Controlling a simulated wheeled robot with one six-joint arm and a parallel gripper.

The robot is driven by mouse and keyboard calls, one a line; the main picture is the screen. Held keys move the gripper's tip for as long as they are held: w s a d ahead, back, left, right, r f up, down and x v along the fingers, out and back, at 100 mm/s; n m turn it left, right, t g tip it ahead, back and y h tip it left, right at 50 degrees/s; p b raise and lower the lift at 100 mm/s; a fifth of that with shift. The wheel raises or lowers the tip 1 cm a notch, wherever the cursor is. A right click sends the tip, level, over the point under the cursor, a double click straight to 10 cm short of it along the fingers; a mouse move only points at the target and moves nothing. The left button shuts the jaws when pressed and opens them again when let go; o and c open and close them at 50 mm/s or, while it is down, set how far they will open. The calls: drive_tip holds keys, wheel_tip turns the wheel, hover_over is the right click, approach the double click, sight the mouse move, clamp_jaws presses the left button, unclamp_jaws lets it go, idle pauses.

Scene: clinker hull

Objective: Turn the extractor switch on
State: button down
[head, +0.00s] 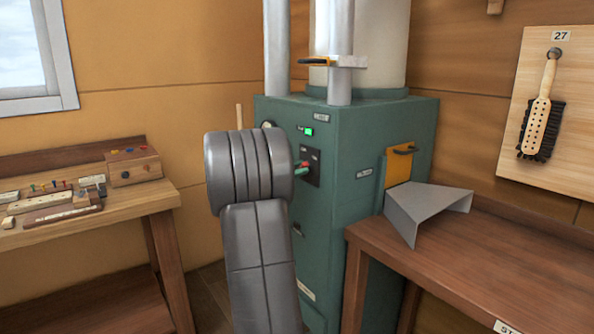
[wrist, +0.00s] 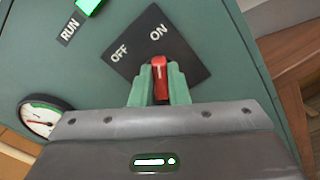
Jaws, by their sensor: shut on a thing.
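The extractor switch is a red lever (head: 306,164) on a black plate (head: 316,156) on the front of the green cabinet (head: 350,140). In the wrist view the red lever (wrist: 160,79) stands below the OFF and ON labels on the plate (wrist: 180,48). In the head view the fingers (head: 301,171) show beside the plate, and my arm hides part of the cabinet front.
A lit green RUN lamp (head: 308,131) is above the plate, and a dial gauge (wrist: 40,117) is to the left. A grey metal chute (head: 425,205) juts over the right bench (head: 490,255). The left bench (head: 100,220) holds small tools.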

drive_tip(key=c, duration=1.4)
unclamp_jaws()
drive_tip(key=v, duration=1.4)
drive_tip(key=shift+p, duration=0.45)
drive_tip(key=shift+d, duration=0.1)
drive_tip(key=x, duration=1.3)
drive_tip(key=shift+w+d+b, duration=0.3)
drive_tip(key=shift+b, duration=0.1)
drive_tip(key=shift+s+a, duration=0.1)
